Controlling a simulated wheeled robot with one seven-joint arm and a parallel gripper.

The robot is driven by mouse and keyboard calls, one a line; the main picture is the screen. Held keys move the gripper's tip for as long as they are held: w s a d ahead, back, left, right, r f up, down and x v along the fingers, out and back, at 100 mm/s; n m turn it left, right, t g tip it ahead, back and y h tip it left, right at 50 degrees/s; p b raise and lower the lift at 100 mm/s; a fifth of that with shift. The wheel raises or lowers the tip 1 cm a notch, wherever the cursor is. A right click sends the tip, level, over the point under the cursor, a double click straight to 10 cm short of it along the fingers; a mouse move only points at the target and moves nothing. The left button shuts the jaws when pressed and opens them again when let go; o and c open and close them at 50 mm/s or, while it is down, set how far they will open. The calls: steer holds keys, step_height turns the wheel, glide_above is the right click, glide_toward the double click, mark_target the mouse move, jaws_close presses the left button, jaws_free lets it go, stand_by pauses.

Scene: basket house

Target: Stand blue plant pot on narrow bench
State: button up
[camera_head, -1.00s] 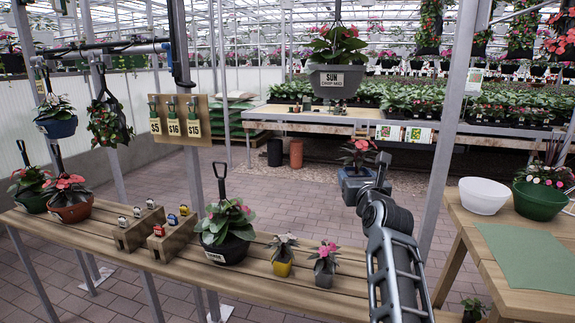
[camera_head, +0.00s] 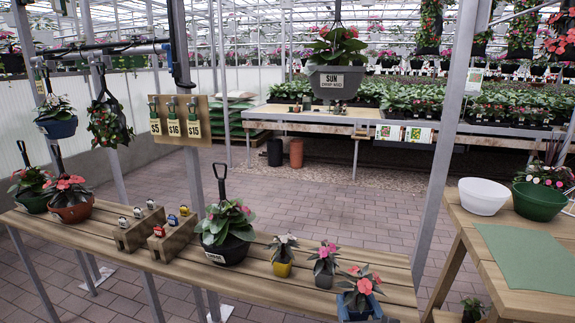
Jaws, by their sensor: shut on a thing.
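The blue plant pot (camera_head: 347,309), with a pink-red flowering plant, is low in the picture at the right end of the narrow bench (camera_head: 402,292). Its lower part is cut off by the bottom edge, so I cannot tell whether its base touches the slats. A small dark piece of my gripper (camera_head: 386,319) shows at the pot's right side at the bottom edge. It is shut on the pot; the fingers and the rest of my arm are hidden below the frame.
Wooden blocks and planters fill the bench further left. A metal post (camera_head: 436,150) rises behind the bench's right end; a table (camera_head: 478,235) stands at right.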

steer(key=s+d+f, duration=0.3)
steer(key=s+f, duration=0.2)
steer(key=s, duration=0.3)
steer(key=s+d+f+h, duration=0.1)
steer(key=s+d+f, duration=0.2)
steer(key=s, duration=0.6)
step_height(320, 180, down, 3)
steer(key=shift+s+r+m, duration=0.2)
steer(key=shift+m, duration=0.1)
